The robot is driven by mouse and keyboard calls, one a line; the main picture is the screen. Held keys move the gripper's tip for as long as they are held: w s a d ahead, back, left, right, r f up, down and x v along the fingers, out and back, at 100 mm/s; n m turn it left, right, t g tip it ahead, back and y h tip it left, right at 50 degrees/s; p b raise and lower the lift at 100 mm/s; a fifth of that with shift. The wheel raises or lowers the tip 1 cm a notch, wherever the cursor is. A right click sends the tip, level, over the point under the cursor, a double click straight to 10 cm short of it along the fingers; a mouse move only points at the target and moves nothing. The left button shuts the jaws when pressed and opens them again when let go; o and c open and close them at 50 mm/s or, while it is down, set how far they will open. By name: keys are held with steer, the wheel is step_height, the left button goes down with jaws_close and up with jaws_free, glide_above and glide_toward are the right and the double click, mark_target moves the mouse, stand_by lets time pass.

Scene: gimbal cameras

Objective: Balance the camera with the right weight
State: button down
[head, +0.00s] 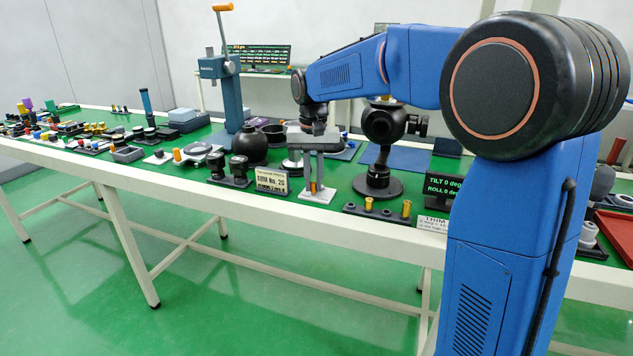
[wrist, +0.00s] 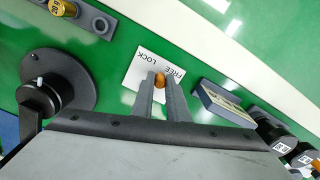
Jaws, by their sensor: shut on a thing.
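My gripper (head: 315,186) points down with its fingers shut on a small orange knob (wrist: 159,81), in the middle foreground of the bench. The knob stands over a white plate (wrist: 146,69) lettered FREE and LOCK; the plate also shows in the head view (head: 318,197). The black ball-shaped camera (head: 383,123) sits on a round-based stand (head: 377,187) just right of my gripper. A dark weight rack (head: 387,212) at the front edge holds brass weights (head: 406,209); part of it shows in the wrist view (wrist: 100,24). The knob's lower end is hard to see.
A display (head: 443,187) reads TILT 0 and ROLL 0. A small sign (head: 272,183) and black knobbed pieces (head: 238,167) stand left of my gripper. A blue lever press (head: 226,80) rises behind. The bench's left side is crowded with small parts.

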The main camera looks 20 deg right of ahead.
steer(key=shift+w+a+m, duration=0.15)
steer(key=shift+w+m, duration=0.1)
steer(key=shift+m, duration=0.5)
steer(key=shift+w+a+m, duration=0.1)
steer(key=shift+w+m, duration=0.1)
steer(key=shift+m, duration=0.55)
steer(key=c, duration=1.7)
jaws_free()
steer(key=shift+r, duration=0.1)
step_height(320, 180, up, 17)
steer(key=shift+r, duration=0.15)
steer(key=s+d+f+n+t, duration=0.1)
steer(key=s+d+f+n, duration=0.1)
steer(key=s+f, duration=0.6)
steer(key=s+d+f+n+t, duration=0.2)
steer(key=s+f, duration=0.6)
steer(key=s, duration=0.8)
steer(key=s+d+f+n+t, duration=0.1)
steer(key=s+d+f+n, duration=0.1)
steer(key=s+d+f, duration=0.3)
steer(key=shift+s+d+f+t, duration=0.15)
steer(key=shift+s+f, duration=0.45)
steer(key=shift+s, duration=0.55)
steer(key=shift+s+d+f+t, duration=0.1)
steer(key=shift+s+f, duration=0.5)
steer(key=shift+s, duration=0.5)
steer(key=shift+s+d+f+t, duration=0.15)
steer(key=shift+s+f, duration=0.45)
steer(key=shift+s, duration=0.55)
